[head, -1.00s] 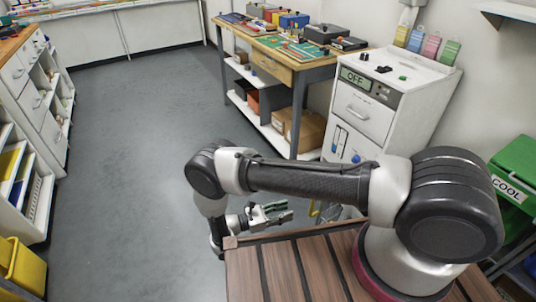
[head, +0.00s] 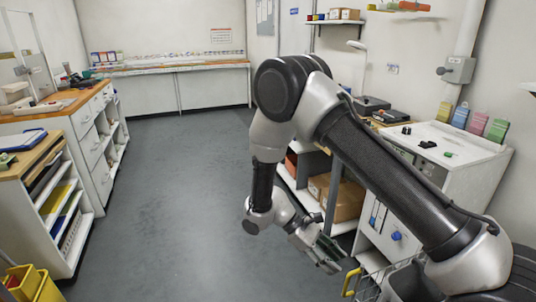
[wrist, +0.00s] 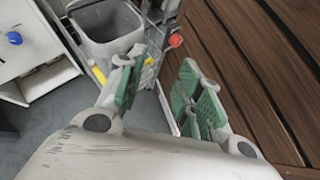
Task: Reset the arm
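My arm rises from the lower right of the head view, bends at a high elbow and hangs down on the left. My gripper (head: 328,255) is at its lower end, over the floor in front of the white cabinet (head: 445,165). In the wrist view my gripper (wrist: 158,88) has its two green-padded fingers apart, with nothing between them. No held object shows.
The wrist view shows a grey bin (wrist: 108,32) beyond the fingers, a red knob (wrist: 175,40) and brown wooden slats (wrist: 240,60) close on the right. Shelving (head: 60,205) lines the left. The grey floor (head: 180,170) is clear in the middle.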

